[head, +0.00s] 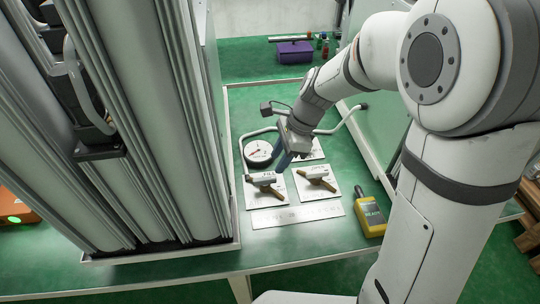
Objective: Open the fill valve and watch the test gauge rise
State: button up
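A round white gauge (258,151) with a dark rim sits on the green bench, a grey hose running from it. In front of it, two valves stand on white plates: a left valve (263,180) and a right valve (316,174). Each has a grey body and a brass-coloured lever. The left plate's lettering seems to read FILL, but it is small. My gripper (282,163) points down between the gauge and the valves, above or behind the left plate. I cannot tell whether it touches anything or whether its fingers are apart. The gauge needle is too small to read.
A third white plate (316,150) is partly hidden behind my gripper. A yellow handheld device (370,214) showing READY lies at the right. A white label strip (297,214) lies in front. Tall grey columns (150,110) block the left. A purple box (295,51) stands at the back.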

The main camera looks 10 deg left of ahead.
aim_at(265, 179)
jog(key=x, duration=0.5)
jog(key=b+x, duration=0.1)
jog(key=x, duration=0.2)
jog(key=shift+w+a, duration=0.25)
jog(key=shift+w, duration=0.05)
jog(key=shift+c, duration=0.4)
grip_shut()
